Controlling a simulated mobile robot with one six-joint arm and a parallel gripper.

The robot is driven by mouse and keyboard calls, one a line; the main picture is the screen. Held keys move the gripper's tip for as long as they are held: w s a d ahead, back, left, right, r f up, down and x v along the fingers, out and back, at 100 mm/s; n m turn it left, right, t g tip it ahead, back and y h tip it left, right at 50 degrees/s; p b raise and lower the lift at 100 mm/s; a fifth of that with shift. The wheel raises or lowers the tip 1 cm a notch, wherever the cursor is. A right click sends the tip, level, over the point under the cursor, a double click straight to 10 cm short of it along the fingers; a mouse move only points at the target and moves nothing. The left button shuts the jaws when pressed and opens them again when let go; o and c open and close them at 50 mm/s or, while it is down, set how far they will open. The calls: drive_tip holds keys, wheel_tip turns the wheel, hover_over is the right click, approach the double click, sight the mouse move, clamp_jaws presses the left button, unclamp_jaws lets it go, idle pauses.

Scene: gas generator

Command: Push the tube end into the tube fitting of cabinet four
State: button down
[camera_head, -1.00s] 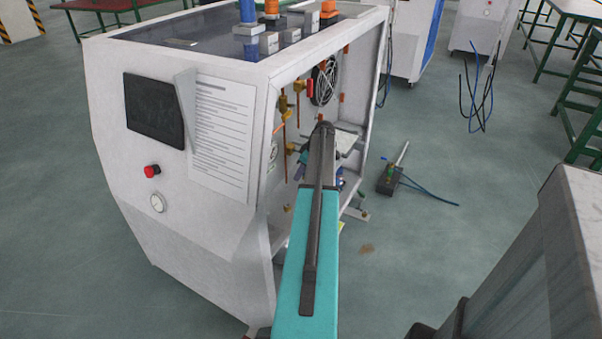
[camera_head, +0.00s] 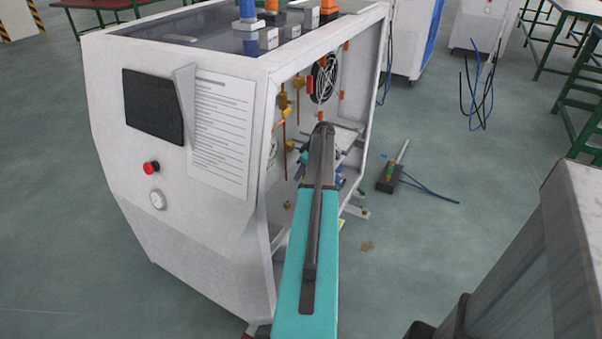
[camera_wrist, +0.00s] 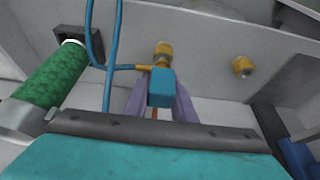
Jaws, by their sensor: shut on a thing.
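My gripper (camera_wrist: 160,104) has two purple fingers on either side of a teal block at the tube end (camera_wrist: 161,88). They are shut on it. A blue tube (camera_wrist: 95,45) loops down from the top and meets a short orange-yellow piece beside the block. A brass fitting (camera_wrist: 163,52) stands on the pale panel just beyond the block. The block overlaps its lower part, so I cannot tell whether they touch.
A second brass fitting (camera_wrist: 242,66) is on the panel to the right. A green cylinder (camera_wrist: 50,78) and a dark bracket are at left. The cabinet's frame post (camera_head: 372,100) stands right of my arm. A tool with a blue hose (camera_head: 392,175) lies on open floor.

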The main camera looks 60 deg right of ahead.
drive_tip(key=shift+f, duration=0.55)
drive_tip(key=c, duration=1.4)
unclamp_jaws()
drive_tip(key=shift+r, duration=0.1)
drive_tip(key=v, duration=1.3)
drive_tip(key=shift+r, duration=0.25)
drive_tip(key=shift+s, duration=0.15)
